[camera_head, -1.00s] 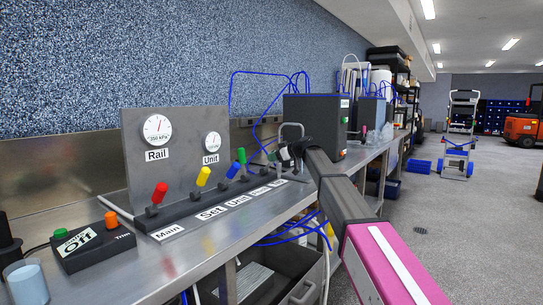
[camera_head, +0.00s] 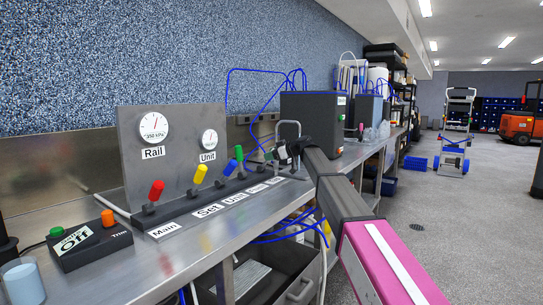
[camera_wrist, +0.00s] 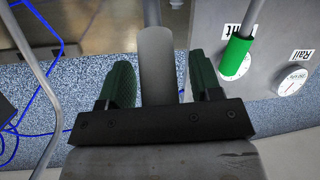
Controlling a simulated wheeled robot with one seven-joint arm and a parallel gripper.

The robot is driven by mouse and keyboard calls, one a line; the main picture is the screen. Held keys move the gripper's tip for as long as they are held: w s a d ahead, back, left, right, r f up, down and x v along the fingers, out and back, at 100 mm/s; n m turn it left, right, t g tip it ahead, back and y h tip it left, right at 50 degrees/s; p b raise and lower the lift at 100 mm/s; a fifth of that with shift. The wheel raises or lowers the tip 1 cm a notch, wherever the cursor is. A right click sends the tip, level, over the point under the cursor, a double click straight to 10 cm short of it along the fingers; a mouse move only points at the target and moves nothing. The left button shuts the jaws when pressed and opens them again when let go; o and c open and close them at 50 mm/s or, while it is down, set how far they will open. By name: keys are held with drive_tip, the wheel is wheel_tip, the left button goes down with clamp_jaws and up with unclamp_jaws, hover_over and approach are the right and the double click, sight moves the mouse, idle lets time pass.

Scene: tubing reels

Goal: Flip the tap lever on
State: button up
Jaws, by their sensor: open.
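A grey lever handle (camera_wrist: 158,65) on a thin rod stands between my fingers in the wrist view; it appears to be the tap lever, though its label is not readable. My gripper (camera_wrist: 160,58) is open, with one green-padded finger on each side of the handle and gaps showing. In the head view my gripper (camera_head: 284,152) is at the far end of the lever row and largely hides that lever. A metal arched spout (camera_head: 289,128) rises just behind it. The green lever (camera_head: 239,154) stands beside my gripper, apart from it, and shows in the wrist view (camera_wrist: 236,58).
Red (camera_head: 156,190), yellow (camera_head: 200,174) and blue (camera_head: 230,168) levers stand along the same strip. A panel with Rail (camera_head: 153,127) and Unit (camera_head: 209,140) gauges stands behind. A dark box (camera_head: 310,122) sits beyond my gripper. Blue tubing hangs nearby.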

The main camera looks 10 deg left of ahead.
drive_tip(key=v, duration=1)
drive_tip(key=shift+s+d, duration=0.2)
drive_tip(key=shift+d, duration=0.2)
drive_tip(key=shift+d, duration=0.1)
